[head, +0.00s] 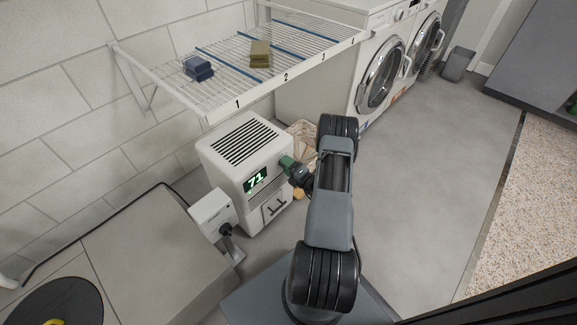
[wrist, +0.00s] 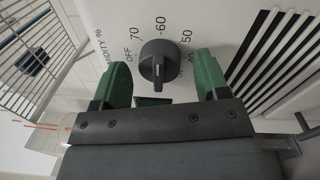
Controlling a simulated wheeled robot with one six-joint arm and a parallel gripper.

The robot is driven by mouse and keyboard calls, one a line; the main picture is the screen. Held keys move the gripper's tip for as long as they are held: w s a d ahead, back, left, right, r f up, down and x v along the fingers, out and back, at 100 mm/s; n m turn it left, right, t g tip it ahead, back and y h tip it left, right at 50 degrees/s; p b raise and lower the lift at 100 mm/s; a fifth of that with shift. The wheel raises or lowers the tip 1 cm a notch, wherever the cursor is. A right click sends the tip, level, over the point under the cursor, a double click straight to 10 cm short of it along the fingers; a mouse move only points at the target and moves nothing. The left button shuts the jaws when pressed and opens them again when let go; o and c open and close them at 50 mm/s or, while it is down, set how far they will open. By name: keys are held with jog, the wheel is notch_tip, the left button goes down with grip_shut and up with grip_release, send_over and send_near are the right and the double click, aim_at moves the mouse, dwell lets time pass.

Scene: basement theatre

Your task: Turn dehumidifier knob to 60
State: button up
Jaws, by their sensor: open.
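The white dehumidifier (head: 222,165) stands on the floor, its green display (head: 256,180) reading 71. In the wrist view its dark round knob (wrist: 159,62) has a ridge with a pale line; which mark it points to is hard to tell. The humidity scale around the knob shows OFF, 70, 60, 50 and 40, with 60 (wrist: 160,27) above the knob. My gripper (wrist: 162,66) is open, one green finger on each side of the knob with gaps showing; it appears not to touch it. In the head view my gripper (head: 287,163) is at the dehumidifier's front, hiding the knob.
A white wire shelf (head: 225,85) hangs above the dehumidifier, bearing a blue block (head: 198,68) and an olive block (head: 260,54). A wicker basket (head: 302,135) is behind my arm. Washing machines (head: 380,75) stand beyond. A white box (head: 212,212) is close to the left. Floor at right is clear.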

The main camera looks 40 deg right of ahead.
jog(key=shift+s, duration=0.15)
jog(key=s+d+f+p, duration=0.1)
jog(key=s+d+p, duration=0.1)
jog(key=s, duration=1.1)
jog(key=shift+s+d+p, duration=0.15)
jog(key=shift+d+p, duration=0.1)
jog(key=shift+p, duration=0.15)
jog(key=w+a+r+n+g+y+p, duration=0.1)
jog(key=a+r+n+g+y+p, duration=0.2)
jog(key=a+r+n+g+p, duration=0.5)
jog(key=w+a+r+n+g+y+p, duration=0.2)
jog(key=a+r+n+g+y, duration=0.15)
jog(key=r+n, duration=0.9)
jog(key=w+a+r+n+g+y+p, duration=0.1)
jog(key=a+r+n+g+y+p, duration=0.35)
jog(key=r, duration=0.95)
jog(key=s+a+r+n+h+p, duration=0.2)
jog(key=a+r+n+h+p, duration=0.1)
jog(key=r+n, duration=0.5)
jog(key=s+a+r+n+h+p, duration=0.3)
jog(key=r+n+h+p, duration=0.3)
jog(key=r+n, duration=0.2)
jog(key=s+a+r+n+t+h+p, duration=0.1)
jog(key=s+a+r+n+h+p, duration=0.2)
jog(key=r+n, duration=0.6)
notch_tip(320, 180, up, 2)
jog(key=h+p, duration=0.2)
jog(key=shift+a+p, duration=0.3)
jog(key=shift+a, duration=0.05)
